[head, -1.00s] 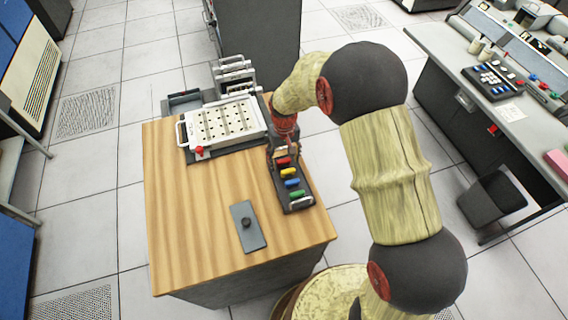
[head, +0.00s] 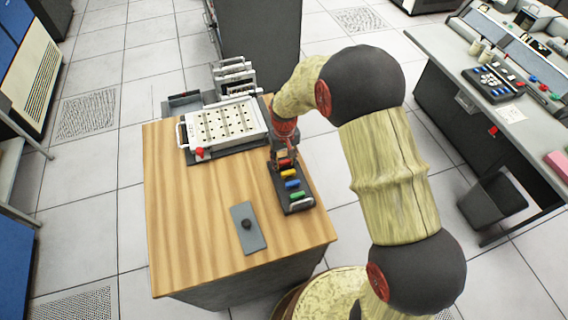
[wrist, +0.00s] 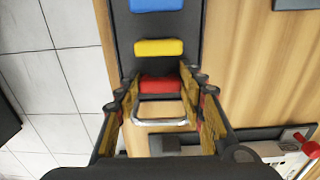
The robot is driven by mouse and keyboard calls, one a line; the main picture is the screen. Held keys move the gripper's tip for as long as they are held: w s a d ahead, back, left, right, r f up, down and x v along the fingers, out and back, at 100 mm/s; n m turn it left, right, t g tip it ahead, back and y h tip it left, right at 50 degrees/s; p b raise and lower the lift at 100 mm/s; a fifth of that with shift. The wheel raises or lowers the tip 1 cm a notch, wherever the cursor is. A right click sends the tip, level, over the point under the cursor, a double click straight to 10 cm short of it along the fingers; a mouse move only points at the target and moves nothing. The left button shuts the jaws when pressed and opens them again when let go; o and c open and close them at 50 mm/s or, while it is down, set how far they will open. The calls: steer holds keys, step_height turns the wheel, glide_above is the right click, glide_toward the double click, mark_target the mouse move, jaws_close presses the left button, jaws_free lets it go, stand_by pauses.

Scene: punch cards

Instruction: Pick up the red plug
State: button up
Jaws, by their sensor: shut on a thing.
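The red plug (wrist: 160,84) lies between the fingertips of my gripper (wrist: 161,86) in the wrist view, with a finger at each end of it. The gripper is shut on it. In the head view the red plug (head: 286,163) shows just below my gripper (head: 287,157), at the far end of a dark plug tray (head: 279,187). I cannot tell whether it is raised off the tray. The yellow plug (wrist: 159,47) and the blue plug (wrist: 156,5) sit in line beyond it, apart from the fingers.
A green plug (head: 297,195) is near the tray's front end. A white punched panel (head: 228,125) with a red knob stands at the back left of the wooden table (head: 190,230). A grey plate with a black knob (head: 248,229) lies in front. The table's left side is clear.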

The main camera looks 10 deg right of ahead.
mark_target(284, 162)
steer(key=shift+r, duration=0.55)
step_height(284, 162, up, 2)
steer(key=shift+r+p, duration=0.2)
steer(key=shift+p, duration=0.2)
steer(key=s+r, duration=0.2)
steer(key=s+a+r+p, duration=0.1)
steer(key=s+r, duration=0.1)
steer(key=r, duration=0.1)
steer(key=shift+a, duration=0.1)
steer(key=s+a+r+p, duration=0.2)
steer(key=s+r+p, duration=0.3)
steer(key=s+r, duration=0.4)
steer(key=shift+s+a+r+p, duration=0.25)
steer(key=shift+a+r+p, duration=0.05)
steer(key=shift+a+p, duration=0.1)
steer(key=shift+d, duration=0.1)
